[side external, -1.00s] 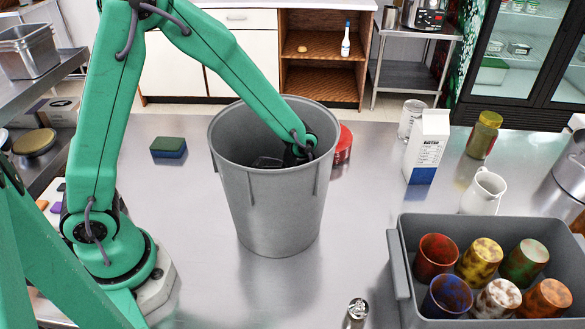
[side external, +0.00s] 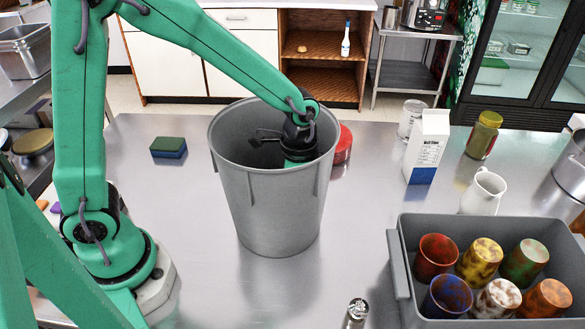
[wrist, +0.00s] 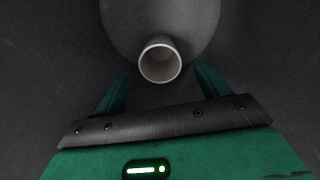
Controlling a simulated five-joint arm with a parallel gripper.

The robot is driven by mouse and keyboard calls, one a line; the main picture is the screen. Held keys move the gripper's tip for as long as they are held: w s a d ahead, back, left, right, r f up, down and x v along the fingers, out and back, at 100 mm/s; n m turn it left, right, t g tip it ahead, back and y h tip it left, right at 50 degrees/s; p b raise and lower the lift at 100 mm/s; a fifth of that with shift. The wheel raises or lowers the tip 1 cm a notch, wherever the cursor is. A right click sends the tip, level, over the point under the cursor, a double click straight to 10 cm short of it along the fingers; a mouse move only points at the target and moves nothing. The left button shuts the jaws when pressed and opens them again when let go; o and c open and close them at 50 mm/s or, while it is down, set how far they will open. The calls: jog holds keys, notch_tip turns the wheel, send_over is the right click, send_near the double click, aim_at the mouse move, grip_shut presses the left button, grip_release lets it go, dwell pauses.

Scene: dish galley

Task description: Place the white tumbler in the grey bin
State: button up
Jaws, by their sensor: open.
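The grey bin (side external: 268,205) is a tall round tub standing upright mid-table in the side view. My gripper (wrist: 161,68) points down into it. In the side view its fingers are hidden behind the bin's near wall. The white tumbler (wrist: 160,64) shows in the wrist view inside the bin, its round open end facing the camera, over the lighter round floor. It lies beyond the two green fingers, which are spread apart with nothing held between them. The tumbler is hidden in the side view.
A grey crate (side external: 394,265) with several mottled cups stands at the right front. A milk carton (side external: 427,147), white pitcher (side external: 483,192) and mottled jar (side external: 484,135) stand behind it. A red object (side external: 343,144) sits just behind the bin. A sponge (side external: 168,147) lies left.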

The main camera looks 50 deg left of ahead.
jog(key=shift+r, duration=2.85)
